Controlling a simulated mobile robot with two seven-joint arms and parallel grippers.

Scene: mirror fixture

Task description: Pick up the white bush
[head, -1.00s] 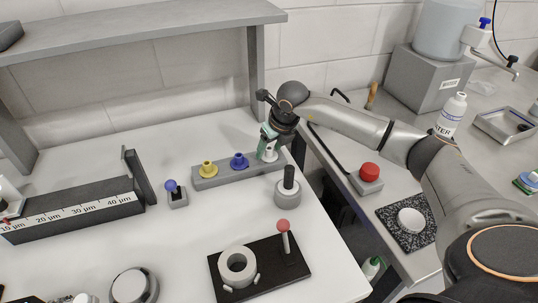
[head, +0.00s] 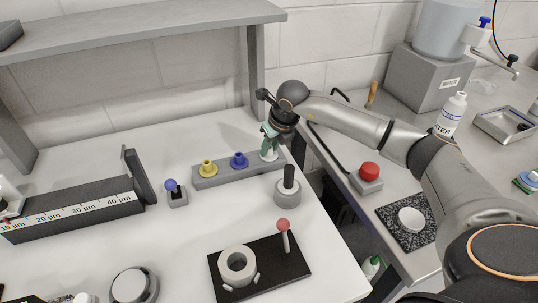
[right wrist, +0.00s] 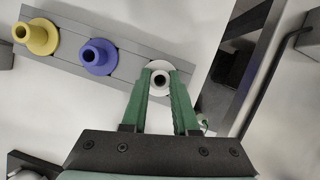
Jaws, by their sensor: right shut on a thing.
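The white bush (head: 268,155) is at the right end of the grey holder bar (head: 222,176). It also shows in the right wrist view (right wrist: 161,67) as a white ring with a round collar and dark bore. My right gripper (head: 269,139) is above it, pointing down. I cannot tell whether the bush is clear of the bar. A blue bush (head: 239,160) and a yellow bush (head: 208,168) stand on the bar to its left. My left gripper is out of view.
A grey cylinder with a black post (head: 288,190) stands just in front of the bar's right end. A blue-knobbed switch (head: 175,193) is to the left. A black plate (head: 298,268) with a ring and red-knobbed lever is in front. The table's right edge is close by.

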